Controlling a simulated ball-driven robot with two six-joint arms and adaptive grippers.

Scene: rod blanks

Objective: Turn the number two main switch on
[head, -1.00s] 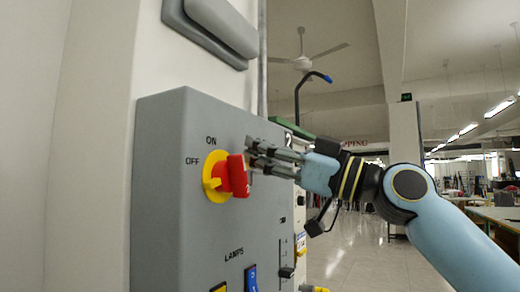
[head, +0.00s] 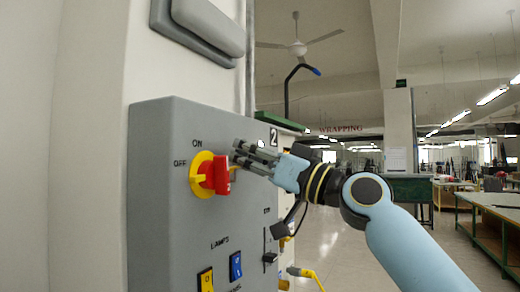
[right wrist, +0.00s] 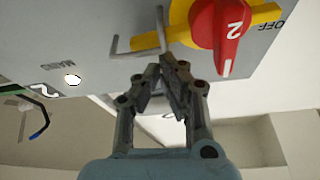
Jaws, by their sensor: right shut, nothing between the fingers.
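The number two main switch is a red knob (head: 217,174) on a yellow plate (head: 196,183), on a grey box marked 2. Labels read ON above it and OFF at its left. Its red handle stands about vertical. In the right wrist view the knob (right wrist: 221,30) shows a white 2 and a white line at its lower end; OFF is at the right. My right gripper (head: 240,153) is shut and empty, just right of the knob's top and apart from it. It also shows in the right wrist view (right wrist: 165,68), below the knob. My left gripper is out of view.
Bent metal wire (right wrist: 140,44) sticks out beside the knob. Lower on the box are a yellow switch (head: 205,281), a blue switch (head: 235,265) and a slider (head: 270,257). A grey fixture (head: 205,25) hangs above. Tables (head: 490,205) and open floor lie right.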

